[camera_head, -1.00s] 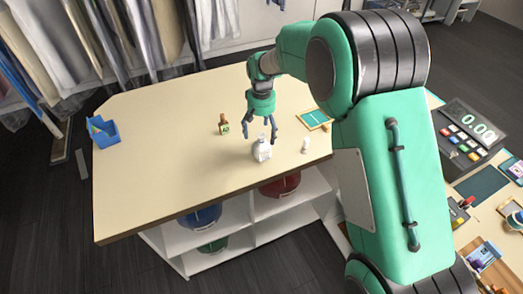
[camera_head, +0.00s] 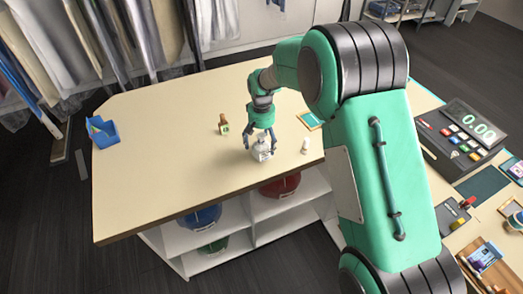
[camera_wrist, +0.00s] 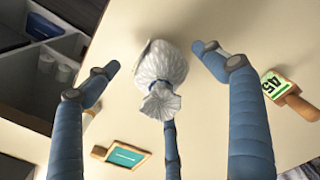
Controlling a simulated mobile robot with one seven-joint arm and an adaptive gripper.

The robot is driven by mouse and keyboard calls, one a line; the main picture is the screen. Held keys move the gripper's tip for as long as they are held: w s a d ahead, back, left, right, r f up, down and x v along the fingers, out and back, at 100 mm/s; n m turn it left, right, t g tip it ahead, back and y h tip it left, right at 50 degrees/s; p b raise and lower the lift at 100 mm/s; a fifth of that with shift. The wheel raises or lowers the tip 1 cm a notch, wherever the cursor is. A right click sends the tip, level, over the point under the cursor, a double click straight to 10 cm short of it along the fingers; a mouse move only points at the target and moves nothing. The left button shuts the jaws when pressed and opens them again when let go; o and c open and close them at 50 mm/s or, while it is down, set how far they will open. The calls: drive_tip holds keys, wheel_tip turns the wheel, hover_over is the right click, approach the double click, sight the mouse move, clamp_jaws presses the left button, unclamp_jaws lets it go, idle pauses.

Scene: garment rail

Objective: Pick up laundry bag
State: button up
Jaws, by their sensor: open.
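The laundry bag (camera_head: 262,150) is a small white tied sack with a blue band, standing upright near the front edge of the cream table. In the wrist view the bag (camera_wrist: 161,72) shows its gathered neck toward the camera. My gripper (camera_head: 261,141) is just above and around the bag, with its fingers pointing down. In the wrist view its blue fingers are spread on both sides of the bag, and a third one shows below it. The fingers are open, with a gap to the bag at the left and right. Whether the third finger touches the bag I cannot tell.
A blue bin (camera_head: 102,132) sits at the table's left. The table (camera_head: 165,150) is otherwise clear at left.

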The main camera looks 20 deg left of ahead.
sight(262, 145)
drive_tip(key=shift+f, duration=2)
drive_tip(key=c, duration=1.4)
drive_tip(key=shift+r, duration=0.2)
drive_tip(key=shift+r, duration=0.55)
drive_tip(key=shift+s+d+r, duration=0.15)
drive_tip(key=shift+s+r, duration=0.05)
drive_tip(key=shift+r, duration=0.4)
drive_tip(key=shift+s+d+r, duration=0.1)
drive_tip(key=shift+s+r, duration=0.1)
drive_tip(key=shift+r, duration=0.35)
drive_tip(key=s+d, duration=0.3)
drive_tip(key=s, duration=0.1)
drive_tip(key=s+d+r, duration=0.1)
drive_tip(key=s+d, duration=0.2)
drive_tip(key=s, duration=0.1)
drive_tip(key=s+d, duration=0.2)
drive_tip(key=s, duration=0.2)
drive_tip(key=shift+s+d+r+p, duration=0.2)
drive_tip(key=shift+d+p, duration=0.1)
drive_tip(key=shift+d, duration=0.1)
